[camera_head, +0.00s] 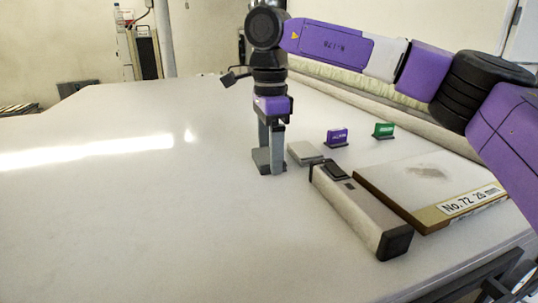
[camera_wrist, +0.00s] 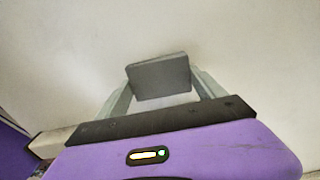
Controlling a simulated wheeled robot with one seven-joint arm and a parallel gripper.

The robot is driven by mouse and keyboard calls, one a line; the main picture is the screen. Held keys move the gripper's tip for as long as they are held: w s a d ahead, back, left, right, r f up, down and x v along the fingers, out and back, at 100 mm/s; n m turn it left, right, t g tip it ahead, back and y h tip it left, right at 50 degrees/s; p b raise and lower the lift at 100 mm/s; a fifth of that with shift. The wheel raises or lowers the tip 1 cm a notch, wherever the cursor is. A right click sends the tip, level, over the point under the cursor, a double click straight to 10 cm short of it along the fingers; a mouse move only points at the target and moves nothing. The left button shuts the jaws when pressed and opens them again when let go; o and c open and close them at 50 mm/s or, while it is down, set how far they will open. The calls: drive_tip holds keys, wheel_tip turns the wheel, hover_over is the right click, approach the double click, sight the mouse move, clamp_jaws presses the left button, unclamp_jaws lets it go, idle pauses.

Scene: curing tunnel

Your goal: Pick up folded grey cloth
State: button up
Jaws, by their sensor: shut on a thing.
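The folded grey cloth (camera_wrist: 160,77) shows in the wrist view as a small dark grey rectangular block between the two fingers. My gripper (camera_wrist: 162,86) is shut on it, one finger at each side. In the head view my gripper (camera_head: 270,150) points straight down, with the grey cloth (camera_head: 261,160) at its fingertips, partly covered by the fingers. The cloth is at or just above the white table; I cannot tell whether it touches.
Right of my gripper lies a pale flat slab (camera_head: 304,153). Beyond are a purple card stand (camera_head: 337,137) and a green one (camera_head: 383,130). A long grey device (camera_head: 355,210) and a board labelled No.72 (camera_head: 425,180) lie at right. The white table (camera_head: 130,220) is clear at left.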

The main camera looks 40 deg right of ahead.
wheel_tip(320, 180, up, 7)
drive_tip(key=p, duration=0.5)
wheel_tip(320, 180, up, 13)
drive_tip(key=b, duration=0.1)
